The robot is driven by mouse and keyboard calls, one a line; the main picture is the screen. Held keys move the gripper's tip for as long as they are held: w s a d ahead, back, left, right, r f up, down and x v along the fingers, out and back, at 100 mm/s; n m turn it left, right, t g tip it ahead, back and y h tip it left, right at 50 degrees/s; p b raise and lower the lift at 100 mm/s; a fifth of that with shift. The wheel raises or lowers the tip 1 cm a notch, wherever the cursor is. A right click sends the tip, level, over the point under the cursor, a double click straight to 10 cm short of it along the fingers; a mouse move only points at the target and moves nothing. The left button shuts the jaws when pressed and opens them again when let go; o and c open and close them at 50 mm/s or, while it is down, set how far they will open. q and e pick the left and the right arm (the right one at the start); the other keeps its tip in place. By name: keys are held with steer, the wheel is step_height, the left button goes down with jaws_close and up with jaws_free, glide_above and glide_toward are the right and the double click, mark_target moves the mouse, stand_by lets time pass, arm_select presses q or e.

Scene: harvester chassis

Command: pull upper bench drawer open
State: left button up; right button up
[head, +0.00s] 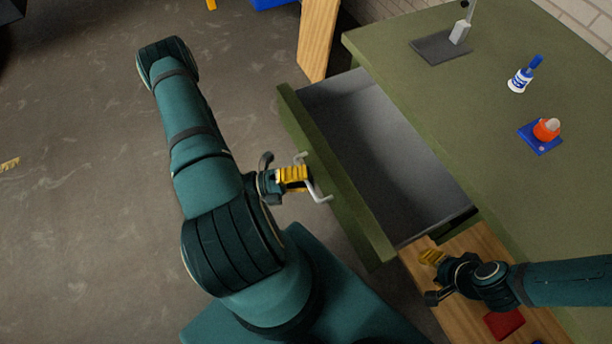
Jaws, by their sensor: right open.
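The upper bench drawer (375,150) is pulled well out of the green bench (440,95), and its grey inside looks empty. Its green front panel (335,175) faces left and carries a pale bar handle (321,197). My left gripper (300,178) has its yellow fingers at the middle of this handle and looks shut on it, with part of the bar hidden by the fingers. My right gripper (430,256) is open and empty, above a wooden surface near the drawer's near corner.
A red item (503,323) lies on the wooden surface (462,312). The floor at left is mostly clear.

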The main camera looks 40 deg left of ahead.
arm_select(q)
steer(key=v, duration=1.2)
steer(key=shift+f, duration=0.1)
stand_by(0.4)
